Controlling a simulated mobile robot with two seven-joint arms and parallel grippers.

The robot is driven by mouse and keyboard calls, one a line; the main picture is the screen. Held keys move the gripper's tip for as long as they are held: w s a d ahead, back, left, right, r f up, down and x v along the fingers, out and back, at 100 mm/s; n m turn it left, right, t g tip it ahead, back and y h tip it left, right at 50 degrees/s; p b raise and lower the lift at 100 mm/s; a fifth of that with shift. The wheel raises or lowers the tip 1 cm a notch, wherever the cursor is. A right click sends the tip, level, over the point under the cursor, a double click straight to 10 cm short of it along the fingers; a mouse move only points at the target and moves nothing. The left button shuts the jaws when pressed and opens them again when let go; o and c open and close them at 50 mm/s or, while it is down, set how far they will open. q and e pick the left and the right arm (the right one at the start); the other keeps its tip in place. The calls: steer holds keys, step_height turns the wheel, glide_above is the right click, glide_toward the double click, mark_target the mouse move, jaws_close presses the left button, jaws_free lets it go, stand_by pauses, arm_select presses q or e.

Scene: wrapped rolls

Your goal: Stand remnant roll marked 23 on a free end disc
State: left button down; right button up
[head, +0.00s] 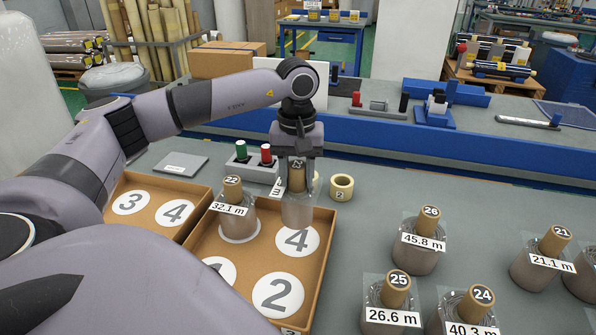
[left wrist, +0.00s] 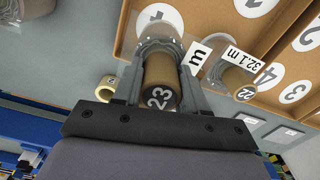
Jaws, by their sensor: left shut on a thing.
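My left gripper (head: 297,178) is shut on the brown core of the remnant roll marked 23 (head: 297,210). In the left wrist view the core's black end cap reads 23 (left wrist: 160,97), between the two fingers (left wrist: 160,75). The roll hangs upright over the far edge of the end disc marked 4 (head: 297,242) in the cardboard tray (head: 318,262). I cannot tell whether its base touches the disc. Roll 22 (head: 236,215), labelled 32.1 m, stands on the disc beside it. Disc 2 (head: 278,295) and the partly hidden disc 1 (head: 218,270) are bare.
A second tray (head: 115,187) with bare discs 3 and 4 lies left, partly behind my arm. Rolls 26 (head: 424,245), 25 (head: 392,300), 24 (head: 470,310) and 21 (head: 543,258) stand right.

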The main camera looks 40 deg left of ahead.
mark_target(298, 196)
arm_select(q)
steer(key=shift+f+b, duration=1.95)
steer(key=shift+f, duration=1.5)
steer(key=c, duration=0.5)
jaws_free()
steer(key=shift+c, duration=0.2)
step_height(298, 196, up, 7)
steer(key=shift+r+b, duration=0.1)
steer(key=shift+b, duration=0.25)
